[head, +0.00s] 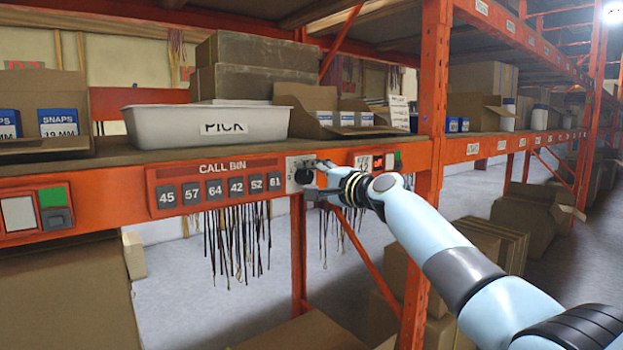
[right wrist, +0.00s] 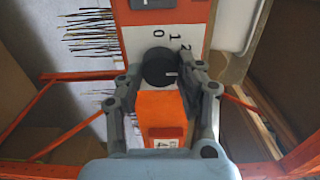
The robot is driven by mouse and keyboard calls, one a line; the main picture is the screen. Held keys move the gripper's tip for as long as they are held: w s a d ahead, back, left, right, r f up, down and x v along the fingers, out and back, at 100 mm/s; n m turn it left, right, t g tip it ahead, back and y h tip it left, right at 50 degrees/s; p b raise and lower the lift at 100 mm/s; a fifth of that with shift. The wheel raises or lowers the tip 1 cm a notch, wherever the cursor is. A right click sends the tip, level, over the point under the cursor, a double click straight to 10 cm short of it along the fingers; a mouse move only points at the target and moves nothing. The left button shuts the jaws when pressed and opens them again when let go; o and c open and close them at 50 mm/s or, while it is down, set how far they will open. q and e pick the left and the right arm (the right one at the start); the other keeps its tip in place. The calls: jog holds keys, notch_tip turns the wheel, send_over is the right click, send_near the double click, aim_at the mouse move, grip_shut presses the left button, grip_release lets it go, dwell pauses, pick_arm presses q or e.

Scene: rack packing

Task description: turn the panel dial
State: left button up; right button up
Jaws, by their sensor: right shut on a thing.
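The panel dial (head: 303,176) is a round black knob on a light plate on the orange shelf beam, right of the CALL BIN panel. In the right wrist view the dial (right wrist: 158,67) has a short white mark toward its right side, and the numbers 0, 1 and 2 are printed around it. My right gripper (head: 311,178) is at the dial, its fingers on either side of it. In the wrist view the right gripper (right wrist: 160,74) is shut on the dial. My left gripper is out of view.
The CALL BIN panel (head: 217,187) with numbered keys is left of the dial. A white PICK bin (head: 205,124) and open cartons stand on the shelf above. Dark cords (head: 237,240) hang below the beam. An orange upright (head: 430,100) stands right of the dial, behind my arm.

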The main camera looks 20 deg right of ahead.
jog(key=o, duration=1.1)
jog(key=shift+d, duration=0.1)
jog(key=v, duration=1.2)
